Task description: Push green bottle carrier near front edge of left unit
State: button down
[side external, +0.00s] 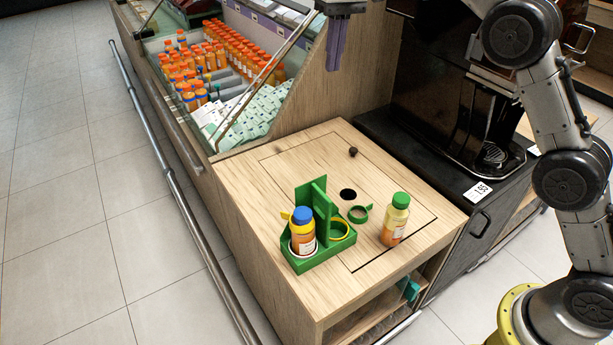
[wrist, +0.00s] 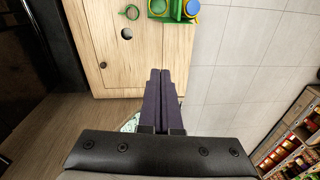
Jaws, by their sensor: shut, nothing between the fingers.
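The green bottle carrier (side external: 318,257) stands on the wooden unit near its front left corner. An orange bottle with a blue cap (side external: 302,232) sits in one compartment; a yellow ring (side external: 340,230) shows at the other. In the wrist view the carrier (wrist: 158,7) is partly cut off at the top edge, with the blue cap (wrist: 192,8) beside it. My gripper (side external: 335,66) has purple fingers pointing down, high at the back of the unit and well apart from the carrier. The fingers also show in the wrist view (wrist: 160,72), together and empty.
A green-capped bottle (side external: 395,222) stands right of the carrier. A dark knob (side external: 353,151) sits farther back. A display case of bottles (side external: 215,60) is behind left, a black machine (side external: 480,130) at right.

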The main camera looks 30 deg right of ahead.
aim_at(320, 222)
jog(key=w+a+f+g, duration=0.1)
jog(key=w+a+f, duration=0.15)
jog(key=f, duration=0.55)
jog(key=w+a+f+g, duration=0.1)
jog(key=w+a+f, duration=0.15)
jog(key=f, duration=0.55)
jog(key=s+a+f, duration=0.1)
jog(key=s+f, duration=0.2)
jog(key=f, duration=0.6)
jog(key=s+a+f+n+g, duration=0.1)
jog(key=s+f, duration=0.2)
jog(key=f, duration=0.7)
jog(key=shift+s+h, duration=0.2)
jog(key=shift+h, duration=0.2)
jog(key=s, duration=1)
jog(key=shift+d, duration=0.1)
